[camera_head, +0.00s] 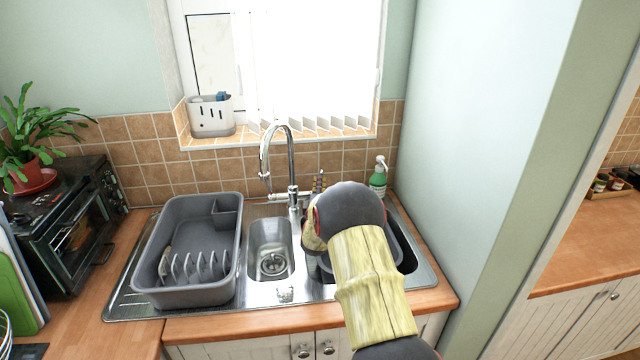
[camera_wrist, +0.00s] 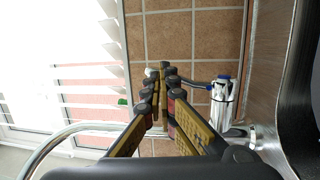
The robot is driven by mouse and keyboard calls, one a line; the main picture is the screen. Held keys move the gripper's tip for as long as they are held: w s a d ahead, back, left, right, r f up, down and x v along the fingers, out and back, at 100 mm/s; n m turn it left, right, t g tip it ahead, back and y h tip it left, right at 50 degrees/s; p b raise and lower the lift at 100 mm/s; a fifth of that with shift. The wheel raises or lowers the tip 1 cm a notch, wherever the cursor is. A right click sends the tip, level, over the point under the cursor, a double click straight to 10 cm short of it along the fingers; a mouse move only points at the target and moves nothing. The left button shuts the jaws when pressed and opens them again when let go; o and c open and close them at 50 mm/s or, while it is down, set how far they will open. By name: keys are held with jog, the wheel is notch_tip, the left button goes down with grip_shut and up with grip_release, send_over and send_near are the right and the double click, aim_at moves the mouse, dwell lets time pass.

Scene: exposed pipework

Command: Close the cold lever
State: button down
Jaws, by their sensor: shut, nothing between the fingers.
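The chrome sink tap (camera_head: 293,202) stands behind the small basin in the head view, its tall spout (camera_head: 264,150) curving up and over. A short lever (camera_head: 277,196) sticks out to its left; my arm hides its right side. In the wrist view the tap body (camera_wrist: 222,105) is right of my fingers. A blue mark (camera_wrist: 222,79) shows at its upper end, by a dark thin piece (camera_wrist: 199,84) that reaches toward my fingers. My gripper (camera_wrist: 160,75) is shut and empty, close to the tap; I cannot tell if it touches. The arm hides it in the head view.
A grey dish rack (camera_head: 190,292) fills the left drainer beside the small basin (camera_head: 270,262). A green soap bottle (camera_head: 378,178) stands at the back right. The tiled wall (camera_head: 225,172) and window blinds (camera_head: 310,70) lie close behind. A toaster oven (camera_head: 75,225) is at left.

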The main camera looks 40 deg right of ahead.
jog(key=shift+w+d+r, duration=0.15)
jog(key=shift+w+d, duration=0.1)
jog(key=shift+w, duration=0.2)
